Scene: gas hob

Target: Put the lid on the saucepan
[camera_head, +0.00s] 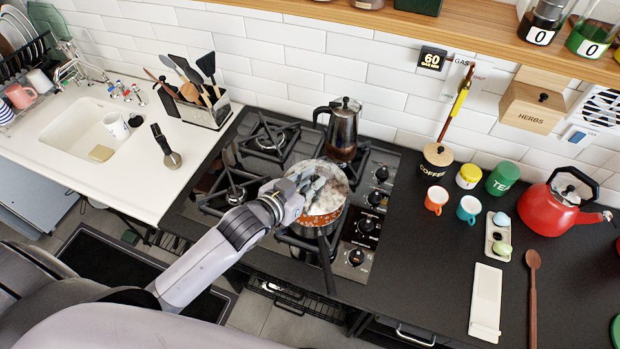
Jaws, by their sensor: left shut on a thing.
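The saucepan (318,226) is on the front right burner of the gas hob. Its side has an orange-brown pattern and its dark handle points toward the front edge. A pale, glass-like lid (338,176) is over the pan's mouth. My left gripper (308,184) is shut on the lid from above and hides its middle. I cannot tell whether the lid rests on the rim or is slightly above it. My right gripper is not in view.
A moka pot (342,130) stands behind the saucepan, close to the lid. Hob knobs (367,226) line the right side. A utensil holder (207,108) is at back left. Cups, tins and a red kettle (558,206) stand on the right counter.

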